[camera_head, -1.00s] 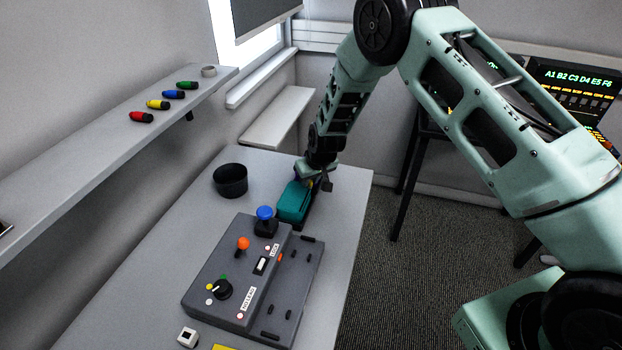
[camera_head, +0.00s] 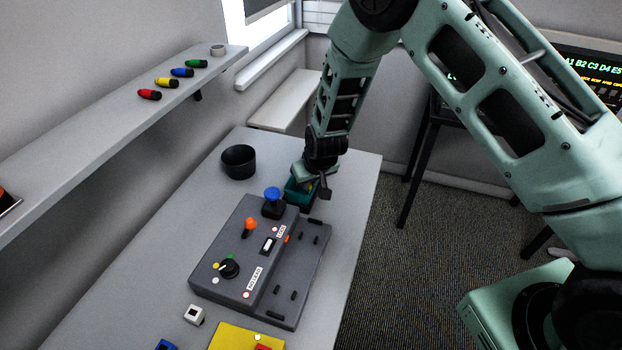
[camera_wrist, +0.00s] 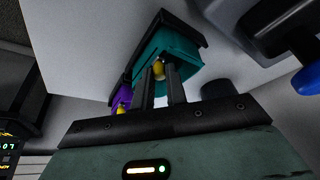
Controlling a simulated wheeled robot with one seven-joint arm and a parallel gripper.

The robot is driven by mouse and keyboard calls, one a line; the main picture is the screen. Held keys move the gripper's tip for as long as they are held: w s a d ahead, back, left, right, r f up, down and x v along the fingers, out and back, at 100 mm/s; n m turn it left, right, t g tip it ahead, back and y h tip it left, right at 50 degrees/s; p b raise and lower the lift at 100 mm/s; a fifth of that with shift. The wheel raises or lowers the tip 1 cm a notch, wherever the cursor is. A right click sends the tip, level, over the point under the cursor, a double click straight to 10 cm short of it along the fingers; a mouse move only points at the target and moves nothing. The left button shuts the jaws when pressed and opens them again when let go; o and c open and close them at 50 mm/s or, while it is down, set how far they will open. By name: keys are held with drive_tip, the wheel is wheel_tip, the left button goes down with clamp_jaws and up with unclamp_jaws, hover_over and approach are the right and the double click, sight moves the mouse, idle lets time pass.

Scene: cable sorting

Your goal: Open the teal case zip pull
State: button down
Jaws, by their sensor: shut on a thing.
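The teal case (camera_head: 294,197) stands on the table just behind the grey control box, and it also shows in the wrist view (camera_wrist: 180,42). My gripper (camera_head: 312,186) is over the case and hides much of its top. In the wrist view my gripper (camera_wrist: 160,78) has its two dark fingers close together at the case's edge, shut on the small yellow zip pull (camera_wrist: 158,69) between their tips. A purple thing (camera_wrist: 122,95) with a yellow part lies left of the fingers, beside the case. How far the zip is open cannot be told.
The grey control box (camera_head: 232,262) with a blue knob (camera_head: 272,194) stands close in front of the case. A black cup (camera_head: 238,162) is to the left. A shelf (camera_head: 90,130) with several coloured plugs runs along the left wall. The table's right edge is near.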

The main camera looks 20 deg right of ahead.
drive_tip(key=c, duration=1.4)
unclamp_jaws()
drive_tip(key=b+v, duration=0.3)
drive_tip(key=v, duration=1.4)
drive_tip(key=shift+r+b, duration=0.2)
drive_tip(key=shift+b, duration=0.2)
drive_tip(key=s+a+r+n+g+b, duration=0.1)
drive_tip(key=s+n+g, duration=0.1)
drive_tip(key=s, duration=1.3)
drive_tip(key=s+a+r+n+g+b, duration=0.1)
drive_tip(key=s+n+g+b, duration=0.1)
drive_tip(key=s, duration=1.2)
drive_tip(key=shift+s+a+n, duration=0.35)
drive_tip(key=shift+s+n, duration=0.05)
drive_tip(key=shift+n, duration=0.4)
